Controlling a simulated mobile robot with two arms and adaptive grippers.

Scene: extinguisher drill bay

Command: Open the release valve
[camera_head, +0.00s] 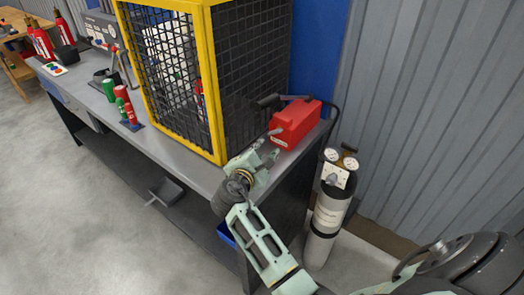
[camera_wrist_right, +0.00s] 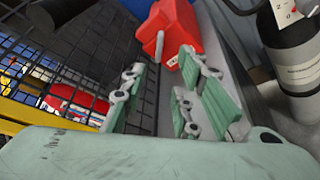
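A red box-shaped unit (camera_head: 296,124) with a small pale label sits at the right end of the grey workbench. A short pale grey lever (camera_head: 275,131) sticks out of its near left side; it also shows in the right wrist view (camera_wrist_right: 160,45). I cannot tell for certain whether this lever is the release valve. My right gripper (camera_head: 266,149) is just in front of the red unit, pointing at it. Its fingers are spread with nothing between them, and the lever lies beyond the fingertips in the right wrist view (camera_wrist_right: 165,85). My left gripper is out of view.
A yellow-framed mesh cage (camera_head: 215,110) stands close to the left of my right gripper. A grey gas cylinder (camera_head: 326,222) with two gauges stands on the floor at right. Green and red canisters (camera_head: 124,100) stand on the workbench (camera_head: 180,158) farther left.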

